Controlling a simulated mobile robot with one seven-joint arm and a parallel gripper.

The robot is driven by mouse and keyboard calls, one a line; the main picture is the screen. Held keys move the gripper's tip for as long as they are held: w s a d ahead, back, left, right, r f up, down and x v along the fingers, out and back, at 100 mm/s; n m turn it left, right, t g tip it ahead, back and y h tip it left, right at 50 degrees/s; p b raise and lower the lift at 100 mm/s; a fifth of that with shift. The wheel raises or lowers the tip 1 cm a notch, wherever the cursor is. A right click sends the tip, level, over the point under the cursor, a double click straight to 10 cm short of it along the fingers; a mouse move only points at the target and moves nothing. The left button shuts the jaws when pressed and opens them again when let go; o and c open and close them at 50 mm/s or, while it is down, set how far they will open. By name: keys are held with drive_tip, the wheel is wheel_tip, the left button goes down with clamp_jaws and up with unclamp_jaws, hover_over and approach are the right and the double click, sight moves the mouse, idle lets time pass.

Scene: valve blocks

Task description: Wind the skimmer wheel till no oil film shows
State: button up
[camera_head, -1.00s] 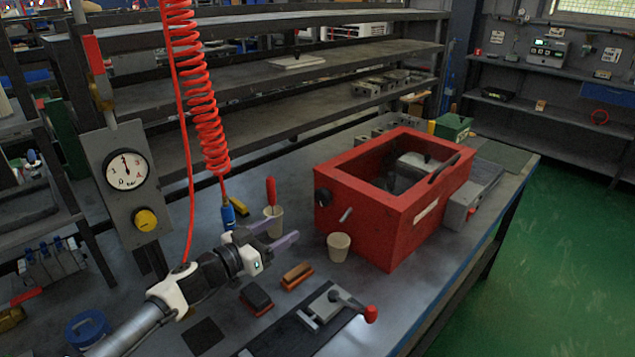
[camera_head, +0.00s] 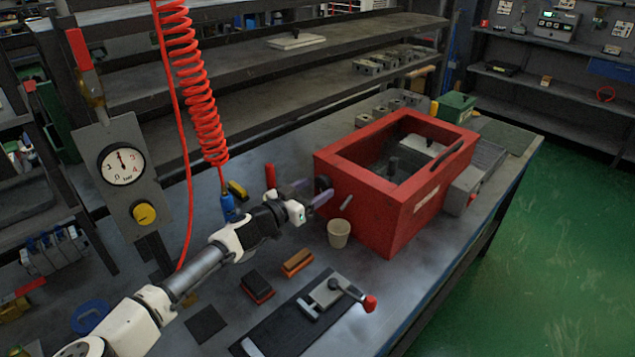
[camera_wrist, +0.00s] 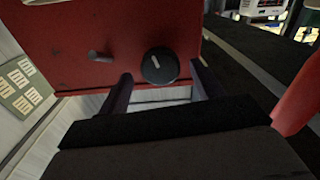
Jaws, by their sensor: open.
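A black round knob with a white pointer line (camera_wrist: 160,66), the only wheel-like part I see on the box, is on the end wall of the red open-topped box (camera_head: 403,217). My gripper (camera_head: 319,192) is open at that wall. In the wrist view its two dark fingers (camera_wrist: 161,72) stand one on each side of the knob, with gaps left and right. Whether the tips reach past the knob's face I cannot tell. In the head view the fingers partly cover the knob. A stub spout (camera_wrist: 100,57) is beside it. No oil film can be made out inside the box.
A beige cup (camera_head: 339,233) stands just below the gripper, by the box. A red coiled hose (camera_head: 205,110) and a gauge panel (camera_head: 123,165) are at left.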

drive_tip(key=shift+x, duration=0.95)
drive_tip(key=c, duration=1)
drive_tip(key=shift+o, duration=0.2)
drive_tip(key=shift+m, duration=0.3)
